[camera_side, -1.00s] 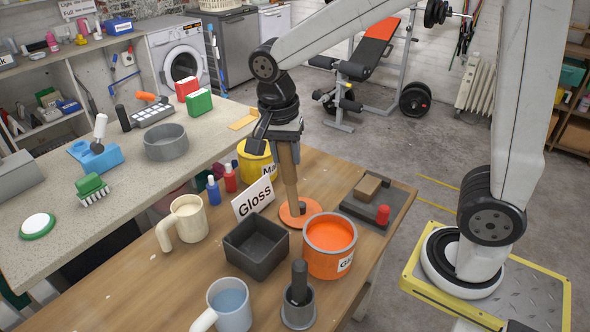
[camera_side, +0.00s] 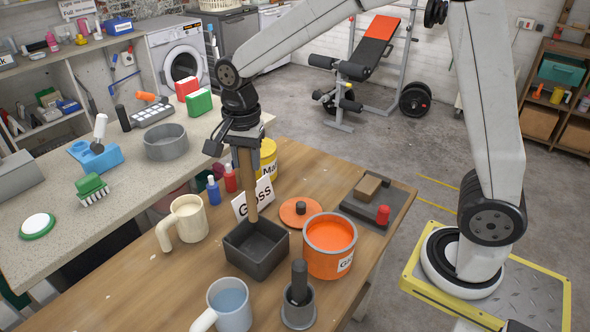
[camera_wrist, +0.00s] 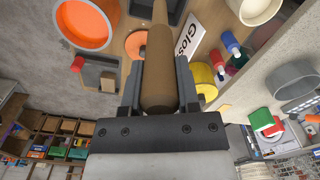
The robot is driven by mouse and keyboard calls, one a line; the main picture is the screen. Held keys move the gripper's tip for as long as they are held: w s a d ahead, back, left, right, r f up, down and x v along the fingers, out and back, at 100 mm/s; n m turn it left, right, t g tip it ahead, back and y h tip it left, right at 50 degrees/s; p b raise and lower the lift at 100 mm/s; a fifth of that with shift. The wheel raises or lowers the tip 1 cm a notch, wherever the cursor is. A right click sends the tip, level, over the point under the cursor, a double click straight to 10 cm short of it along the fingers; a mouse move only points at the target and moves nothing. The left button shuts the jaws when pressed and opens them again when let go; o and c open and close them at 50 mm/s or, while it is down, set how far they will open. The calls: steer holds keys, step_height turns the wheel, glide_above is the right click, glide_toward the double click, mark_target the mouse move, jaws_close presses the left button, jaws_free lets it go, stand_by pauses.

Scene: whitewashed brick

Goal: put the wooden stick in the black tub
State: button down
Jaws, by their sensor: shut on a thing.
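My gripper (camera_side: 246,146) is shut on the wooden stick (camera_side: 247,185), which hangs nearly upright below it. In the wrist view the stick (camera_wrist: 158,65) lies between the two fingers. The black tub (camera_side: 262,269) is a square, open, dark box on the wooden table. The stick's lower end shows at the tub's back rim, in front of the Gloss sign; I cannot tell whether it is above the opening or just behind it. In the wrist view a dark shape at the top edge, partly behind the stick, looks like the tub (camera_wrist: 176,9).
An orange paint can (camera_side: 330,246) stands right of the tub, with an orange lid (camera_side: 295,215) behind it. The Gloss sign (camera_side: 262,193) stands close behind the tub. A cream mug (camera_side: 186,219) is to the left; a blue-grey mug (camera_side: 230,308) and grey holder (camera_side: 298,312) are in front.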

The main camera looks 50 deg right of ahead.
mark_target(251, 194)
steer(key=shift+f, duration=4.6)
steer(key=shift+c, duration=1.3)
jaws_free()
steer(key=shift+r, duration=3.85)
